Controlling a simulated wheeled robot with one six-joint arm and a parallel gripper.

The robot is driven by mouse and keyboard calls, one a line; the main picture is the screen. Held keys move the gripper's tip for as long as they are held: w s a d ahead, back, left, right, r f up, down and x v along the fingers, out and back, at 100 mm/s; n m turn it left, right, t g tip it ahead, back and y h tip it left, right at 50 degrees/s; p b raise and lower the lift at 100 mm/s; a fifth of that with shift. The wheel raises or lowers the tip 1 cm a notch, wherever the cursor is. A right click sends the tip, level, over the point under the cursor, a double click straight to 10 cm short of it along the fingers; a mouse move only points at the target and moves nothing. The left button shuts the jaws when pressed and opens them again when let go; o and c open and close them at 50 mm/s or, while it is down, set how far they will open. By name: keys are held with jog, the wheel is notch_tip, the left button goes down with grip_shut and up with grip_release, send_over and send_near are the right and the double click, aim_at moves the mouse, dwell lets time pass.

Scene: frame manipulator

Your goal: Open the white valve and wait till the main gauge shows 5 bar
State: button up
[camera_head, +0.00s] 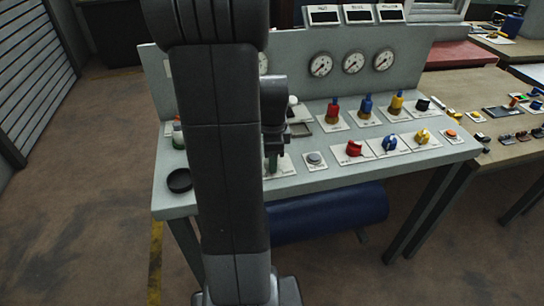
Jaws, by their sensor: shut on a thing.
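My gripper (272,160) points down at the panel, partly hidden behind my arm. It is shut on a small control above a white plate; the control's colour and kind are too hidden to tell. A white-topped knob (292,102) stands just behind and right of my gripper; I cannot tell if it is the white valve. Round gauges sit on the upright back panel: a left one (263,63), half hidden by my arm, then a second (321,65), a third (353,62) and a fourth (383,60). Their readings are too small to tell, and I cannot tell which is main.
Red (333,112), blue (367,106) and yellow (397,103) controls stand in the back row. Red (354,148), blue (390,143) and yellow (423,136) knobs are in front, beside a grey button (314,158). A black ring (179,180) lies at left.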

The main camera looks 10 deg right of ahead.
jog(key=m, duration=0.5)
jog(key=shift+m, duration=0.7)
jog(key=o, duration=0.9)
jog(key=shift+o, duration=0.2)
notch_tip(320, 180, up, 14)
jog(key=shift+s+a, duration=0.2)
jog(key=shift+s, duration=0.05)
jog(key=shift+f, duration=0.15)
jog(key=f, duration=1.3)
jog(key=shift+w+d+f, duration=0.15)
jog(key=shift+w+f, duration=0.1)
jog(key=shift+f, duration=0.1)
jog(key=shift+r, duration=0.1)
